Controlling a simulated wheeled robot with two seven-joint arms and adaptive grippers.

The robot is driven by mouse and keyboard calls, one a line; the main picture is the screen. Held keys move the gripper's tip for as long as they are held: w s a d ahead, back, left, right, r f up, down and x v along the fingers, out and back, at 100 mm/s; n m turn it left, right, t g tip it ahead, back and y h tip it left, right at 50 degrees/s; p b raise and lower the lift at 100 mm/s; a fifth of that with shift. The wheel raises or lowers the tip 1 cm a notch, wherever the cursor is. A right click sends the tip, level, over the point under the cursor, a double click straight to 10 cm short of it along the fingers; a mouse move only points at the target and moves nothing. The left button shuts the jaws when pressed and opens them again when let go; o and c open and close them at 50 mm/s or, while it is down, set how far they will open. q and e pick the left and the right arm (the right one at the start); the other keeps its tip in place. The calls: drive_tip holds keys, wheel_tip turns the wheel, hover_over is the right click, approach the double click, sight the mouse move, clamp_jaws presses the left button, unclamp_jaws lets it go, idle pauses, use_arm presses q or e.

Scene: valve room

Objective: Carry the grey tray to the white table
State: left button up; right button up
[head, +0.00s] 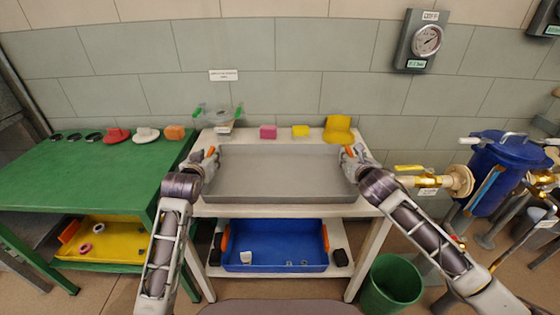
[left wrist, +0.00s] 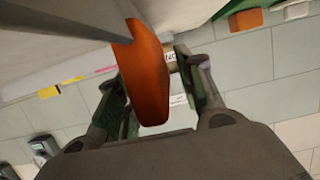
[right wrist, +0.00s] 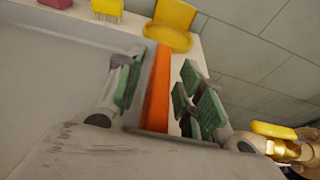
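The grey tray (head: 272,172) lies level at the front of the white table's top (head: 300,135) in the head view. It has an orange handle at each end. My left gripper (head: 209,154) is at the tray's left end, its fingers on either side of the left handle (left wrist: 146,75) with gaps showing. My right gripper (head: 351,153) is at the right end, its fingers spread on either side of the right handle (right wrist: 157,90), apart from it. The tray looks empty; its underside is hidden.
A blue crate (head: 275,262) is on the lower shelf. A green table (head: 85,175) is left; a green bin (head: 391,284) and blue-valved piping (head: 490,175) are right.

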use_arm(q)
drive_tip(key=shift+s, duration=0.15)
wheel_tip(320, 180, up, 4)
drive_tip(key=f, duration=0.1)
hover_over(202, 190)
drive_tip(key=shift+r, duration=0.25)
idle(0.5)
use_arm(e)
drive_tip(key=shift+s, duration=0.15)
idle(0.3)
wheel_tip(202, 190, up, 4)
drive_tip(key=f, duration=0.1)
hover_over(358, 190)
drive_tip(key=shift+r, duration=0.25)
idle(0.5)
use_arm(q)
drive_tip(key=shift+s, duration=0.1)
use_arm(e)
drive_tip(key=shift+s, duration=0.1)
